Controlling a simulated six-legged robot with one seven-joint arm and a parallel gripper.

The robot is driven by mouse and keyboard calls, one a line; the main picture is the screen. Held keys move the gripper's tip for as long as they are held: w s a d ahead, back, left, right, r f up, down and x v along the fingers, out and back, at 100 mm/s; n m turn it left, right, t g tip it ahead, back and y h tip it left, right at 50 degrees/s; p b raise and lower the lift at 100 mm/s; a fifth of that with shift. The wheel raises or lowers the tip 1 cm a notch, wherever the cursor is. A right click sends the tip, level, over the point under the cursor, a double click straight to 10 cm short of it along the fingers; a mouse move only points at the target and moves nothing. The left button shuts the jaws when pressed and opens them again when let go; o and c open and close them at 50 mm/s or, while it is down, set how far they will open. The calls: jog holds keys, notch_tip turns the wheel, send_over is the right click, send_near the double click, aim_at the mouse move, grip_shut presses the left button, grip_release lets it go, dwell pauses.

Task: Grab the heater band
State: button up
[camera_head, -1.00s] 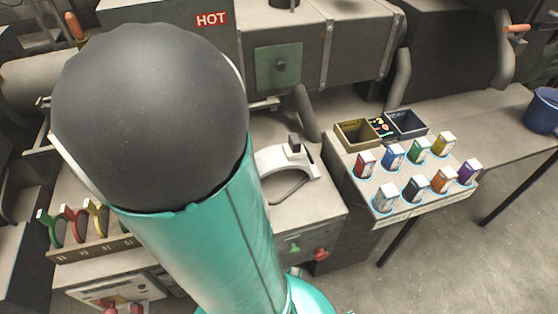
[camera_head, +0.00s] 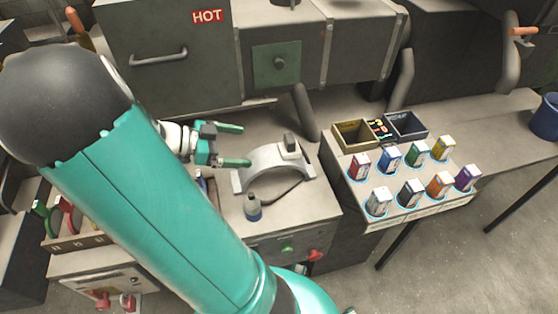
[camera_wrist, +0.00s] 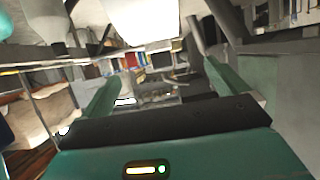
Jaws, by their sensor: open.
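The heater band appears to be the light grey arched piece (camera_head: 262,172) with a small dark-topped block on it and a dark cable, standing on the bench in the head view. My gripper (camera_head: 235,146) is just to the left of and above the band in that view, with its two green fingers spread and pointing right. The lower fingertip overlaps the band's top left edge in the picture; I cannot tell whether they touch. In the wrist view my gripper (camera_wrist: 162,72) is open with nothing between the fingers, and I cannot make out the band there for sure.
A stand with several coloured cartons (camera_head: 411,193) and two open bins (camera_head: 354,135) is to the right. A dark cabinet marked HOT (camera_head: 165,85) rises behind.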

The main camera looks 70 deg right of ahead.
aim_at(280, 150)
jog(key=x, duration=1.3)
jog(key=shift+a+f, duration=0.1)
jog(key=shift+a, duration=0.15)
jog(key=shift+c, duration=0.2)
jog(key=c, duration=1.5)
jog(key=shift+c, duration=0.7)
jog(key=shift+r, duration=0.2)
